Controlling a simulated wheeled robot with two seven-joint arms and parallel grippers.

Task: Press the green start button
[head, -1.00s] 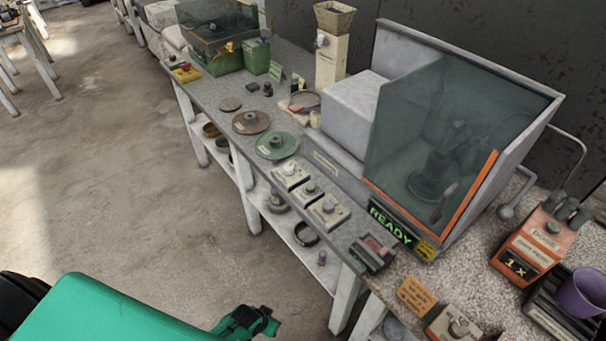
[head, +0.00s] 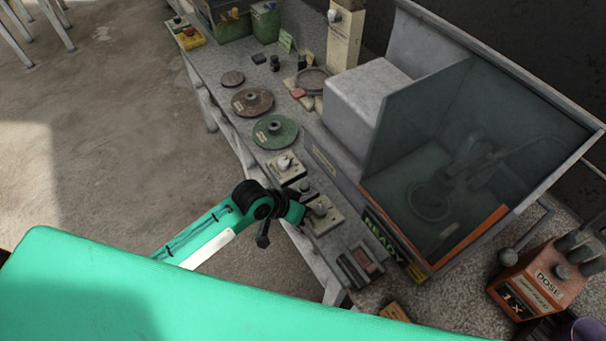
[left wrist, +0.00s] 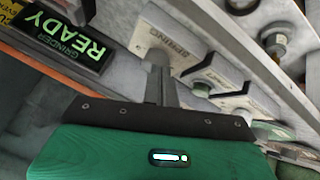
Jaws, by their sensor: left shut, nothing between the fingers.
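The start button (head: 304,187) is a small dark green cap on the middle of three pale control boxes along the bench's front edge in the head view. In the left wrist view a green cap (left wrist: 202,89) shows on the middle box, right of my fingers. My left gripper (head: 297,212) is over the front edge, close beside the middle and nearest boxes; its arm partly covers them. In the left wrist view its fingers (left wrist: 158,62) are shut and empty, in front of a labelled box (left wrist: 172,38). Contact cannot be told. My right gripper is not in view.
A lit READY display (head: 383,234) is right of the boxes, below a glass-fronted machine (head: 440,150). Green (head: 275,131) and brown (head: 252,101) discs lie farther back. An orange dose box (head: 535,280) stands at right.

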